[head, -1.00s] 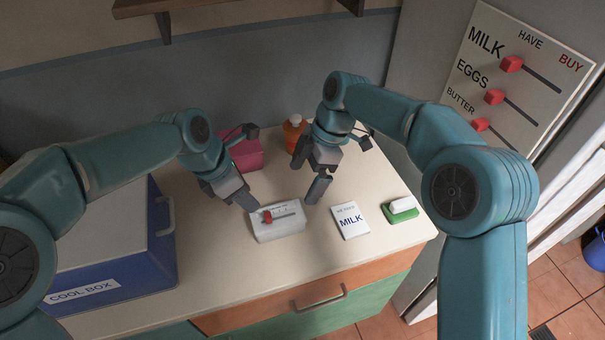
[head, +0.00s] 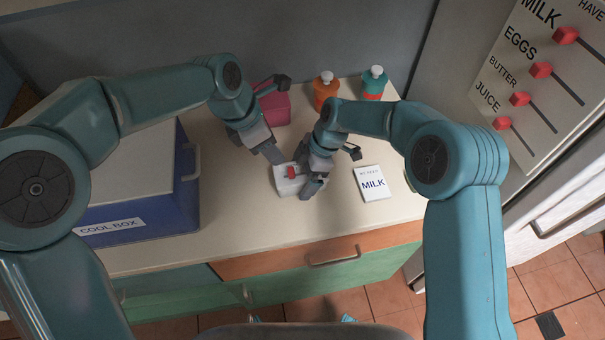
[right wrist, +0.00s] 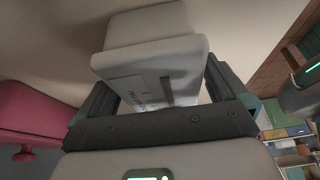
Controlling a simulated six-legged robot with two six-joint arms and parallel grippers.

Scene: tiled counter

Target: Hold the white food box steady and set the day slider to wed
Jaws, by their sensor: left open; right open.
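The white food box (head: 281,188) sits on the counter, with a red slider knob (head: 290,173) on its lid. My right gripper (head: 312,186) is open over the right part of the box and hides some of it. In the right wrist view the white box (right wrist: 150,50) lies between the spread fingers of my right gripper (right wrist: 158,90); its slot and small lettering show, but the lettering is too small to read. My left gripper (head: 275,156) is open, just behind and left of the box. I cannot tell whether either gripper touches it.
A blue cool box (head: 150,212) stands at the left. A pink box (head: 273,107), an orange bottle (head: 325,92) and a teal bottle (head: 374,84) are at the back. A milk card (head: 372,185) lies to the right. A slider board (head: 545,75) hangs on the fridge.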

